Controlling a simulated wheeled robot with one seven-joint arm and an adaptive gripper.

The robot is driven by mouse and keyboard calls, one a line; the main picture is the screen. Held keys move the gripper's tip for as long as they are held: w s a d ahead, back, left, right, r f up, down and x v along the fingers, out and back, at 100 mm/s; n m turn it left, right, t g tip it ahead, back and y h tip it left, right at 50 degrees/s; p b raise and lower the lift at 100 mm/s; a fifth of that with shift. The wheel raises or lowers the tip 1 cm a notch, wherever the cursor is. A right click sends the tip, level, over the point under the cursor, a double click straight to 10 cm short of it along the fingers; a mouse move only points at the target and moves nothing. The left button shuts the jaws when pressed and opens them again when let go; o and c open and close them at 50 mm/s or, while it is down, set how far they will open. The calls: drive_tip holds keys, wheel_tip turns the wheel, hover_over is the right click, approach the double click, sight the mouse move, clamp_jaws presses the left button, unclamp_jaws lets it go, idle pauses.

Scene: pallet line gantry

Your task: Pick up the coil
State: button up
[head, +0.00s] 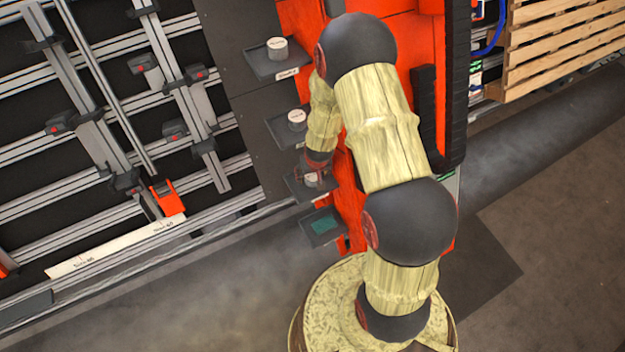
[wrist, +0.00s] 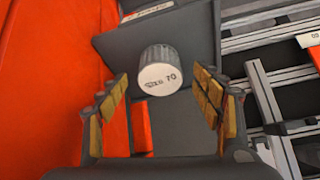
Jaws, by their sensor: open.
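A short pale grey coil with ribbed sides, marked "Size 70" (wrist: 160,78), sits on a dark tray. My gripper (wrist: 161,84) is open, with one padded finger to each side of the view and the coil showing between and beyond the fingertips. Nothing is held. In the head view, my gripper (head: 316,168) is at the third tray down (head: 296,190), and a coil (head: 311,180) there is partly hidden by it. Two similar pale coils stand on the upper trays, one at the top (head: 277,45) and one in the middle (head: 297,117).
The lowest tray (head: 321,225) holds something flat and green. A red-orange cabinet (head: 360,30) stands right behind my arm. Left of the trays is a frame of metal rails with clamps (head: 190,110). A wooden pallet (head: 560,45) is at upper right. Grey floor is open below.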

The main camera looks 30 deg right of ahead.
drive_tip(key=shift+b+x, duration=0.3)
drive_tip(key=shift+x, duration=0.85)
drive_tip(key=c, duration=0.3)
drive_tip(key=c, duration=1.1)
drive_tip(key=shift+r, duration=0.1)
drive_tip(key=shift+c, duration=0.5)
